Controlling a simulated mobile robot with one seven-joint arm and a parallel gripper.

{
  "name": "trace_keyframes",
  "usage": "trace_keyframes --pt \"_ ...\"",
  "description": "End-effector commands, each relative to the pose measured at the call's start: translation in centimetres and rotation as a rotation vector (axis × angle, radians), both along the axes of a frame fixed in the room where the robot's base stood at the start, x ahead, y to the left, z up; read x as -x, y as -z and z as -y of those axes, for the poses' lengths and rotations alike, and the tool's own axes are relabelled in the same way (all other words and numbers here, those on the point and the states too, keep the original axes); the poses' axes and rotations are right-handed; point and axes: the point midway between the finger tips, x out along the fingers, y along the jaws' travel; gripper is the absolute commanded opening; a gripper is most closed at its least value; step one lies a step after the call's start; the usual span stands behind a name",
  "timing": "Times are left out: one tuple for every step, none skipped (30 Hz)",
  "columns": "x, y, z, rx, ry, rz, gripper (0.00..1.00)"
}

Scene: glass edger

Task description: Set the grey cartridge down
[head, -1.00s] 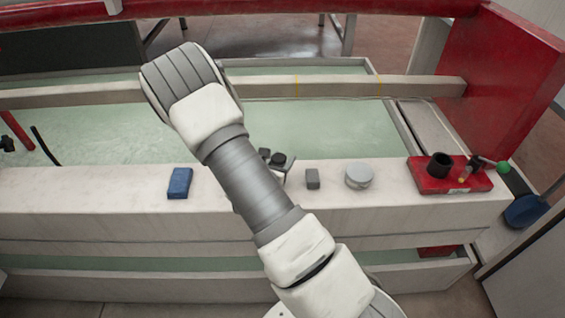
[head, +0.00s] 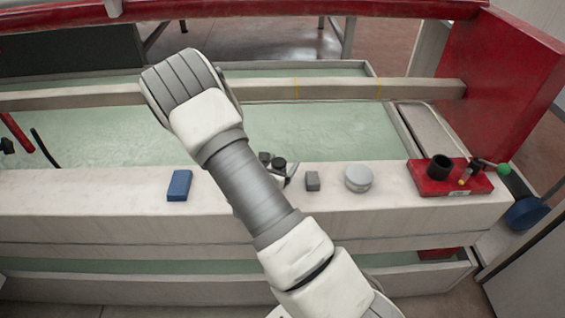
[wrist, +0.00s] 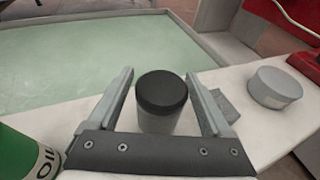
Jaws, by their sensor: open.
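The grey cartridge (wrist: 161,122), a short cylinder with a black top, stands upright on the pale ledge in the wrist view. My gripper (wrist: 161,88) is open around it, one finger on each side, with a visible gap at both sides. In the head view the cartridge's black top (head: 279,163) shows just right of my arm, which hides most of its body. A finger of my gripper (head: 292,171) shows beside it.
A green lettered container (wrist: 28,150) is close at left. A small grey block (head: 312,181) and a round silver tin (head: 358,178) stand to the right, then a red base with a black cup (head: 439,166). A blue block (head: 180,185) lies left. The water trough (head: 330,125) is behind.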

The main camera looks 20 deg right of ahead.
Motion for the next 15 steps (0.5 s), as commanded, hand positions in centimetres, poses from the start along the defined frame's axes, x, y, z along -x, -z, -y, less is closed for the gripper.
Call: trace_keyframes --pt "0.4 -0.3 -0.6 0.0 -0.002 -0.001 0.83" --pt "0.8 -0.5 -0.9 0.0 -0.002 -0.001 0.83" --pt "1.3 -0.7 -1.4 -0.001 -0.003 -0.003 0.83" --pt "1.7 -0.9 -1.8 -0.002 -0.004 -0.003 0.83" --pt "2.1 -1.1 -2.3 0.0 -0.005 -0.003 0.83" --pt "2.7 -1.5 -2.9 -0.001 -0.004 -0.002 0.83" --pt "3.2 -1.7 -3.4 -0.001 -0.005 -0.003 0.83" --pt "3.6 -1.9 -3.9 -0.001 -0.006 -0.003 0.83" --pt "4.2 -2.1 -4.4 -0.001 -0.004 -0.002 0.83" --pt "4.7 -2.3 -4.9 0.0 -0.005 -0.003 0.83" --pt "5.1 -2.5 -5.3 -0.001 -0.004 -0.002 0.83" --pt "5.6 -2.7 -5.9 -0.001 -0.004 -0.002 0.83" --pt "6.0 -2.8 -6.2 -0.001 -0.004 -0.001 0.83" --pt "6.3 -3.0 -6.5 -0.001 -0.004 -0.001 0.83" --pt "6.8 -3.1 -6.9 -0.001 -0.003 -0.001 0.83"
